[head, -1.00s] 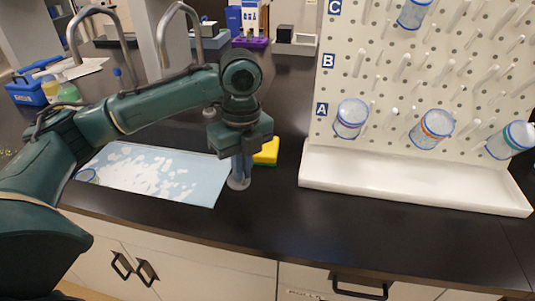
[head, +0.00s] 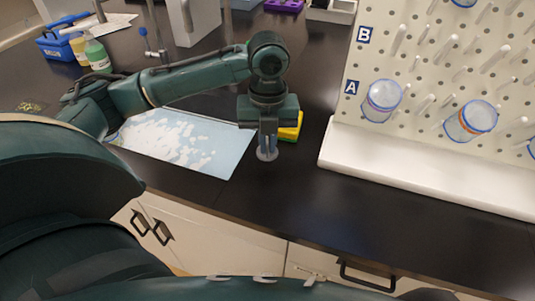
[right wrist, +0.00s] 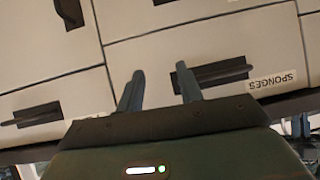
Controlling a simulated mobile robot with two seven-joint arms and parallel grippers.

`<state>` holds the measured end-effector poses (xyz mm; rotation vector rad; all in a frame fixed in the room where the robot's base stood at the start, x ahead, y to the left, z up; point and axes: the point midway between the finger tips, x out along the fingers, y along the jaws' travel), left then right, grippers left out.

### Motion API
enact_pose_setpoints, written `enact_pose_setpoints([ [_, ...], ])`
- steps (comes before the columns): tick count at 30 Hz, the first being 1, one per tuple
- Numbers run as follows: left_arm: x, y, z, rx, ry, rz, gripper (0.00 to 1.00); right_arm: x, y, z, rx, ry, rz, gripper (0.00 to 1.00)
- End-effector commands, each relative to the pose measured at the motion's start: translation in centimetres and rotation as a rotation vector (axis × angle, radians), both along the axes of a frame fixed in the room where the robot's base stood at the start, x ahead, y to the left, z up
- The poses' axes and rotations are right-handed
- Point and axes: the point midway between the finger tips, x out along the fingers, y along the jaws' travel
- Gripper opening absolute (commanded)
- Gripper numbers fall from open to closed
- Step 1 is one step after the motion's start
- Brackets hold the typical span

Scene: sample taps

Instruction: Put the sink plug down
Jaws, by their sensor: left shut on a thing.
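The sink plug (head: 267,155) is a small grey disc in the head view, at the lower end of my left gripper (head: 267,147). My left gripper points down and is shut on the plug, over the black counter between the blue wet mat and the yellow sponge. The fingers cover the plug's upper part. The plug is at or just above the counter; I cannot tell if it touches. My right gripper (right wrist: 159,86) shows in the right wrist view, fingers apart and empty, in front of cabinet drawers.
The light blue mat (head: 230,160) with white patches lies left of the gripper. A yellow and green sponge (head: 291,127) sits close behind it. A white pegboard tray (head: 400,168) stands to the right, with beakers on pegs above. The counter in front is clear.

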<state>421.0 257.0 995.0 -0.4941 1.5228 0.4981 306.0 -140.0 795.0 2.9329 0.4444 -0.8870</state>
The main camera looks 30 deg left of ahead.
Motion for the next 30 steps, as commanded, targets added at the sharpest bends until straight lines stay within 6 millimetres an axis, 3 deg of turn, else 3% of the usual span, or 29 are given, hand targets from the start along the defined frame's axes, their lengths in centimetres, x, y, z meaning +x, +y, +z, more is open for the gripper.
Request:
enact_pose_setpoints([
  [10,-0.1,0.0,-3.9,0.001,0.002,0.002,0.00,-0.1,0.0,-0.2,-0.001,0.002,0.001,0.36],
  [20,0.0,0.0,-4.1,0.000,0.001,0.001,0.00,-0.3,-0.1,-0.3,-0.004,0.009,0.001,0.36],
  [21,0.0,0.0,-4.2,0.000,0.001,0.001,0.07,-0.3,-0.1,-0.4,-0.003,0.011,0.000,0.36],
  [30,0.0,0.0,-4.2,0.000,0.000,0.001,0.28,-0.3,-0.2,-0.5,-0.005,0.012,0.000,0.36],
])
